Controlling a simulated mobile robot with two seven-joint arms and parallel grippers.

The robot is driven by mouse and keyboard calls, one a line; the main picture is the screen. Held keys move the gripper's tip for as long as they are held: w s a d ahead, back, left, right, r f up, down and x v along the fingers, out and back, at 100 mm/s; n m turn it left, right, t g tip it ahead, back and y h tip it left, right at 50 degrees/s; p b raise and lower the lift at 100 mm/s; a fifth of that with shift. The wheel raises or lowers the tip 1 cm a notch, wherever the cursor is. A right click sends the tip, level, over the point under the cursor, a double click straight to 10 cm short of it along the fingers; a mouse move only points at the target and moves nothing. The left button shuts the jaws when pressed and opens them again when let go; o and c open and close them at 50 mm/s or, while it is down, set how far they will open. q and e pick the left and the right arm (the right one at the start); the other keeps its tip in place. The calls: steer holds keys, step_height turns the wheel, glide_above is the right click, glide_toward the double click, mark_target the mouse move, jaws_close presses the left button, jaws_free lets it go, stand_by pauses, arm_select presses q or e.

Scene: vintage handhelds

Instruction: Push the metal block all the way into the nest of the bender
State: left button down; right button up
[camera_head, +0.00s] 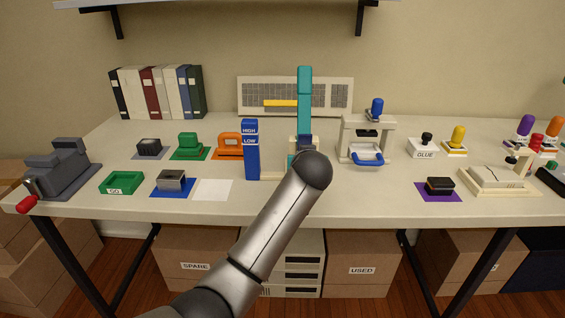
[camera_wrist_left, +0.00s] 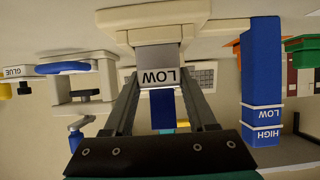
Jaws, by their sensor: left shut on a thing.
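The bender shows in the head view as a cream body (camera_head: 294,145) with a dark blue part and a tall teal upright (camera_head: 304,90). In the left wrist view, which is upside down, its cream body (camera_wrist_left: 160,18) is at the top. The grey metal block (camera_wrist_left: 158,55) sits against that body, between the fingers of my left gripper (camera_wrist_left: 158,74), which is shut on it. How deep the block sits in the nest cannot be told. In the head view my wrist hides the fingers and block.
A tall blue HIGH/LOW post (camera_head: 251,150) stands close left of the bender. A cream press with a blue handle (camera_head: 367,156) stands to the right.

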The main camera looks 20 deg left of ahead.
arm_select(q)
steer(key=shift+f, duration=0.65)
steer(key=shift+c, duration=0.6)
jaws_free()
